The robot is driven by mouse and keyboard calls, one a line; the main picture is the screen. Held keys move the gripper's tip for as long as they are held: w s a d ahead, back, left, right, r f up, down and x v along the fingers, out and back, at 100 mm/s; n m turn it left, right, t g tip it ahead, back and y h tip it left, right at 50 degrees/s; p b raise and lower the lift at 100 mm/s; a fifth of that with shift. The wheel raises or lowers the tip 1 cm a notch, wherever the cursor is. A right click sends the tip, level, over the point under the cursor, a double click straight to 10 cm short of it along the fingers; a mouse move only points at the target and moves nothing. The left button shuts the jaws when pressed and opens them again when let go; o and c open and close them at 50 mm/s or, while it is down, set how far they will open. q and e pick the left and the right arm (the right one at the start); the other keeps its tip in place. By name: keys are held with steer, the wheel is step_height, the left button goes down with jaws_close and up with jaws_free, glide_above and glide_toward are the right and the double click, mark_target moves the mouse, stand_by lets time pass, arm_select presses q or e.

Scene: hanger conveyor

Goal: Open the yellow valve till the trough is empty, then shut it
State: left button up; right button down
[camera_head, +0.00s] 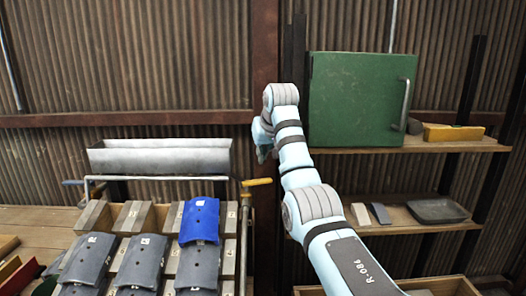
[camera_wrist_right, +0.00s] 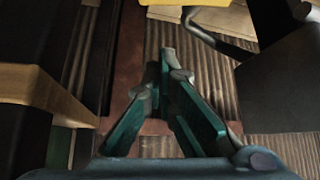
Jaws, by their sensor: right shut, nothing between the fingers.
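The trough (camera_head: 160,158) is a long grey metal channel against the corrugated wall at left centre. I cannot see whether it holds anything. The yellow valve (camera_head: 257,182) is a short lever at the right end of the trough's frame, above a vertical pipe. My right gripper (camera_head: 264,153) hangs above the valve lever and apart from it, partly hidden by its own arm. In the right wrist view the teal fingers (camera_wrist_right: 166,62) come together, empty. A yellow piece (camera_wrist_right: 200,18) shows at that view's top edge; I cannot tell what it is. My left gripper is out of view.
Below are grey curved plates (camera_head: 140,262) and one blue plate (camera_head: 200,220) on wooden blocks. At right, a green cabinet (camera_head: 350,100) stands on a wooden shelf (camera_head: 440,145) beside a yellow block (camera_head: 453,133).

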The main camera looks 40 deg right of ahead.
step_height(320, 180, down, 5)
steer(key=shift+s+r+b, duration=0.1)
steer(key=shift+b, duration=0.65)
